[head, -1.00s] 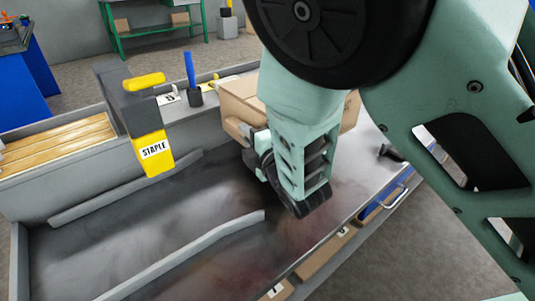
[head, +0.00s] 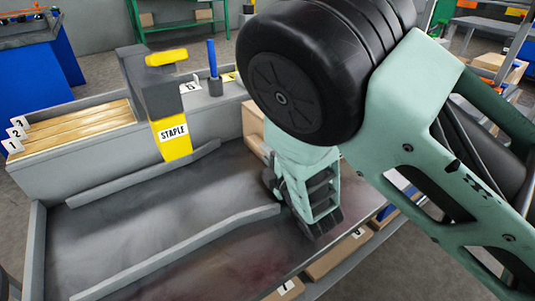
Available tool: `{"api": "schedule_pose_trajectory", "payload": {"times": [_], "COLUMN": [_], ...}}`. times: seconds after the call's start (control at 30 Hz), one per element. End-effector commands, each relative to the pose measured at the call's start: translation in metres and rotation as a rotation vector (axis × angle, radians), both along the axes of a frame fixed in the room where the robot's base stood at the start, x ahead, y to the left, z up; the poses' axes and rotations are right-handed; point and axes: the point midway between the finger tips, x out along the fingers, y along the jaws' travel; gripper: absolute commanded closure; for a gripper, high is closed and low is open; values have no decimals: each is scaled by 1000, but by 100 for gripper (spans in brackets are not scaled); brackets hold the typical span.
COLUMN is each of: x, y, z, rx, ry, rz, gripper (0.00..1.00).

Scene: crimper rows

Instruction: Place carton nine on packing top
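A brown cardboard carton (head: 252,120) shows in the head view at the back right of the dark metal worktop (head: 120,230). My arm covers most of it, and no number on it is visible. My gripper (head: 268,180) is low over the worktop, in front of and close to this carton. Its fingers are mostly hidden behind my wrist, so I cannot tell whether they are open or touch the carton. Below the worktop's front edge lie more cartons: one with a small label (head: 340,252) that is hard to read, and one labelled 7 (head: 285,290).
A yellow and grey STAPLE machine (head: 172,138) stands at the worktop's back. Grey guide rails (head: 190,250) cross the surface. Wooden lanes numbered 1 to 3 (head: 75,128) lie at the left. A blue upright tool (head: 212,60) stands behind. The worktop's left part is clear.

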Motion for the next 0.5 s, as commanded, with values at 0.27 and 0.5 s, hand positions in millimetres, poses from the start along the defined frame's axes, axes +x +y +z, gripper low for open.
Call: {"api": "schedule_pose_trajectory", "payload": {"times": [0.27, 0.5], "x": [0, -7], "y": [0, -4], "z": [0, 2], "rx": [0, -1], "ry": [0, 3], "rz": [0, 0], "gripper": [68, 68]}}
